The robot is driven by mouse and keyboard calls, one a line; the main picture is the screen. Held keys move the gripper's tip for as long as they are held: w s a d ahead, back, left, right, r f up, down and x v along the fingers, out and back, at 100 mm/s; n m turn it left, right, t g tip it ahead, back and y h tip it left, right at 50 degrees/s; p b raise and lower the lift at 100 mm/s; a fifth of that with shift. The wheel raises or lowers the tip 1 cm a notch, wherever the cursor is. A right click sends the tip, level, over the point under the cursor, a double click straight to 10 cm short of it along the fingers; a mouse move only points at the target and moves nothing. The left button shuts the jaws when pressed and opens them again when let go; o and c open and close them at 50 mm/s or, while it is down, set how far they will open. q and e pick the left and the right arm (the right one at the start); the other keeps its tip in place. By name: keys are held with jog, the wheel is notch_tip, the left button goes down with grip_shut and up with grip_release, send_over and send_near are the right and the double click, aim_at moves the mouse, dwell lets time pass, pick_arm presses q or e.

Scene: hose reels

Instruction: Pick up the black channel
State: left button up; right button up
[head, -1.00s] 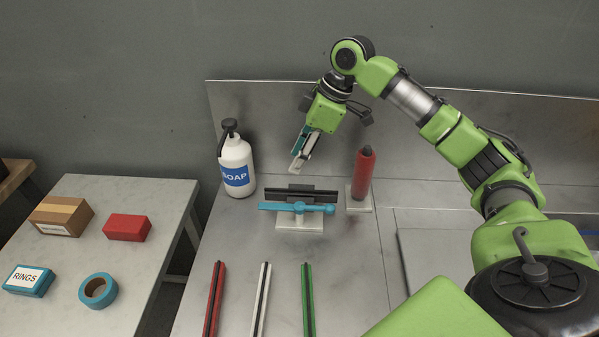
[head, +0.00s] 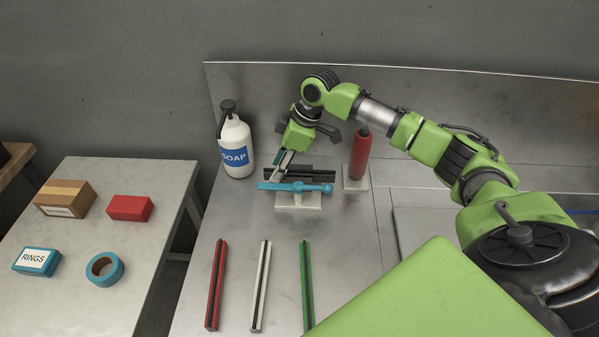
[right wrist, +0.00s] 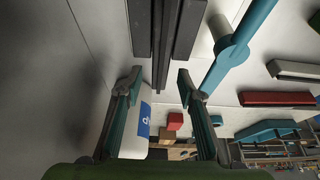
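The black channel (head: 335,174) lies crosswise at the back of the steel worktop, on a pale stand (head: 298,202). A blue bar with a round pivot (head: 298,187) runs across in front of it. My right gripper (head: 277,174) is at the channel's left end, pointing down. In the right wrist view the black channel (right wrist: 166,40) enters from the top. Its end is just beyond my right gripper's (right wrist: 158,80) two parted fingers, with nothing held between them. Contact cannot be told. My left gripper is not in view.
A soap bottle (head: 235,147) stands left of the gripper, and a red cylinder (head: 361,154) stands right of the channel. Red (head: 216,285), white (head: 261,285) and green (head: 307,285) channels lie in front. A side table (head: 135,244) holds boxes and tape. The back panel (head: 450,105) is close behind.

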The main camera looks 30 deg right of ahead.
jog(key=shift+x, duration=0.85)
grip_shut()
jog(key=shift+r, duration=0.1)
jog(key=shift+r+b, duration=0.3)
jog(key=shift+r, duration=0.3)
jog(key=s+a+r+p, duration=0.1)
jog(key=s+r+p, duration=0.2)
jog(key=s+r, duration=0.3)
jog(key=s+a+r+p, duration=0.2)
jog(key=s+r, duration=0.5)
jog(key=r, duration=0.5)
jog(key=shift+s+a+r+p, duration=0.3)
jog(key=shift+a+r+p, duration=0.1)
jog(key=shift+p, duration=0.2)
